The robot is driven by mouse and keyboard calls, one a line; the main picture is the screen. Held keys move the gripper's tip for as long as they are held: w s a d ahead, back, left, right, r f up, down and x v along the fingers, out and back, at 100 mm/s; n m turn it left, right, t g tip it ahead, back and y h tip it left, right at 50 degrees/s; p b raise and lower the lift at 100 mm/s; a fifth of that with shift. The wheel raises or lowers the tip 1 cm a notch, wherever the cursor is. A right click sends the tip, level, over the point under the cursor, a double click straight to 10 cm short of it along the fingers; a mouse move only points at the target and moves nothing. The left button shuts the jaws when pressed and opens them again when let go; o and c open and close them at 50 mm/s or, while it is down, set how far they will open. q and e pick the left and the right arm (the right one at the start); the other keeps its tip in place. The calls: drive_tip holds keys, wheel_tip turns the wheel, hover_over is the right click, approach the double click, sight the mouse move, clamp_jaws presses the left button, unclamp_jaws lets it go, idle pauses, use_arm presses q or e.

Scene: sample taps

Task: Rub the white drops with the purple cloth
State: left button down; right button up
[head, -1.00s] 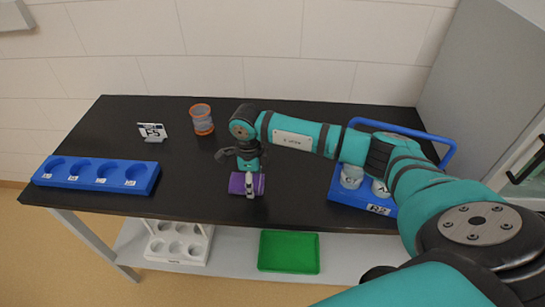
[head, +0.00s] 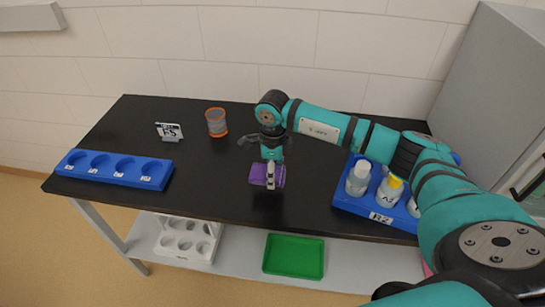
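The purple cloth (head: 258,174) is a small folded pad at the middle of the black table (head: 210,195), near its front edge. My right gripper (head: 270,182) points down at the cloth. One pale finger shows in front of it, with purple on both sides; the far finger is hidden, so I cannot tell whether the gripper is shut on the cloth or open around it. I see no white drops; any under the cloth or gripper are hidden. My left gripper is not in view.
A blue rack with round recesses (head: 115,170), a label stand (head: 169,132) and an orange-rimmed cup (head: 217,122) are at left. A blue carrier (head: 352,203) with bottles (head: 358,178) is at right. A white rack (head: 188,240) and green tray (head: 294,256) are below.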

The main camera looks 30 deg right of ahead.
drive_tip(key=shift+a+r+p, duration=0.1)
drive_tip(key=shift+r+p, duration=0.3)
drive_tip(key=shift+r, duration=0.7)
